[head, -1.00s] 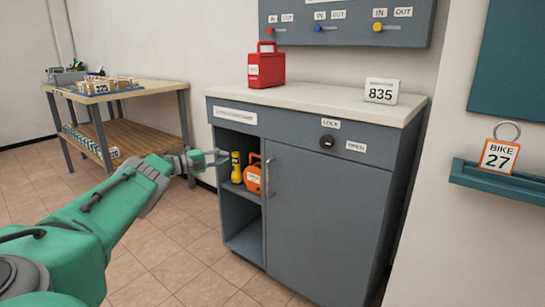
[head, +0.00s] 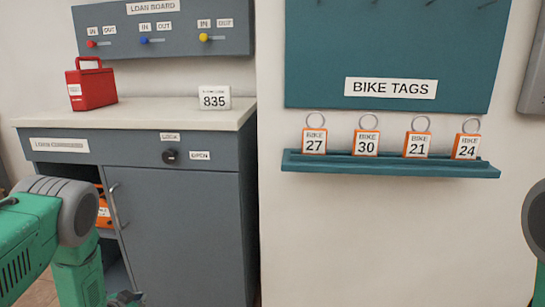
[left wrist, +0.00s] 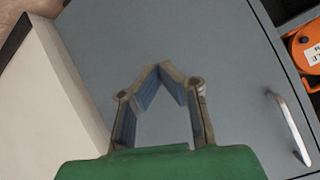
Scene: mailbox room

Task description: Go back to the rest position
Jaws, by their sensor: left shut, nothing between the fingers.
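My green left arm comes in from the left in the head view, with its gripper (head: 125,298) low at the bottom edge, in front of the grey cabinet (head: 175,235). In the left wrist view the left gripper (left wrist: 160,70) has its fingertips together with nothing between them. The grey cabinet door (left wrist: 215,70) is behind it, and the fingers look apart from the door. My right gripper is not in view; only a piece of my right arm shows at the right edge of the head view.
A red box (head: 92,88) and an 835 sign (head: 214,98) stand on the cabinet top. An orange item (head: 103,208) is in the open compartment, partly hidden by my arm. A teal shelf (head: 390,168) with several bike tags is on the right wall. A door handle (left wrist: 288,128) sticks out.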

